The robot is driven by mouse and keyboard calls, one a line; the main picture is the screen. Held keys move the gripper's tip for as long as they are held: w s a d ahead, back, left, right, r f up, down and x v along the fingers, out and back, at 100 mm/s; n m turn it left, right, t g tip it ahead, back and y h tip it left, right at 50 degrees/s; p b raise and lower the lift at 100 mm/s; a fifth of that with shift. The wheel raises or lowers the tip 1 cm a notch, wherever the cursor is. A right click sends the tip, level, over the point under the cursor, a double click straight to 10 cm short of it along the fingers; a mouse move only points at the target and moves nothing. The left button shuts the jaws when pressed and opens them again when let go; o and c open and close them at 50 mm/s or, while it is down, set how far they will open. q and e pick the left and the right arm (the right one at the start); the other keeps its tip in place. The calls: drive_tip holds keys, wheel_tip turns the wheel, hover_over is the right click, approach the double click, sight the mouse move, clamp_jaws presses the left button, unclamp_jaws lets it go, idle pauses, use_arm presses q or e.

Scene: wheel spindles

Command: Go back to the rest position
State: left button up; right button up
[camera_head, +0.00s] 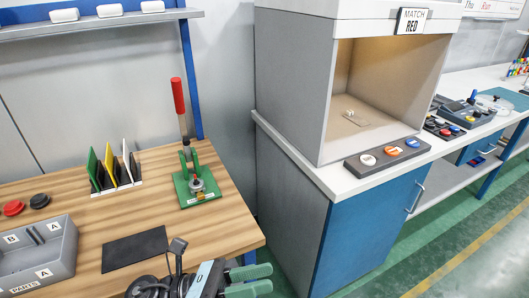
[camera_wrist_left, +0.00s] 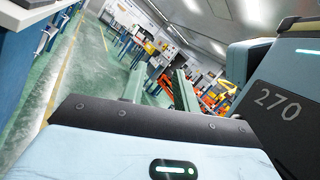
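My left gripper (camera_head: 264,279) is at the bottom of the head view, just off the front right corner of the wooden bench (camera_head: 225,235). Its two green fingers point right and stand apart with nothing between them. In the left wrist view the same green fingers (camera_wrist_left: 159,88) show apart and empty, with the open floor and distant room beyond. My right gripper does not show in either view.
A green toggle press (camera_head: 196,187) with a red handle, a panel rack (camera_head: 116,182), a dark mat (camera_head: 135,250) and a grey parts tray (camera_head: 45,262) are on the bench. A grey booth on a blue cabinet (camera_head: 360,235) stands to the right. Green floor (camera_head: 470,235) lies clear beyond.

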use_arm(q)
drive_tip(key=w+a+f+n+t+y, duration=0.1)
drive_tip(key=a+f+n+t+y, duration=0.5)
drive_tip(key=n, duration=0.9)
drive_tip(key=w+a+f+n+t+y, duration=0.1)
drive_tip(key=a+f+n+t+y, duration=0.5)
drive_tip(key=n, duration=0.9)
drive_tip(key=s+a+f+n+g+y, duration=0.2)
drive_tip(key=s+a+f+n+y, duration=0.1)
drive_tip(key=s+f+n, duration=0.4)
drive_tip(key=s+a+f+n+g+y+p, duration=0.1)
drive_tip(key=s+a+f+n+g+y, duration=0.2)
drive_tip(key=s+f+n, duration=0.5)
drive_tip(key=s+f+y, duration=0.1)
drive_tip(key=s+f, duration=0.2)
drive_tip(key=f, duration=0.2)
drive_tip(key=shift+s+a+f+n, duration=0.25)
drive_tip(key=shift+s+a+n, duration=0.05)
drive_tip(key=shift+s+a, duration=0.05)
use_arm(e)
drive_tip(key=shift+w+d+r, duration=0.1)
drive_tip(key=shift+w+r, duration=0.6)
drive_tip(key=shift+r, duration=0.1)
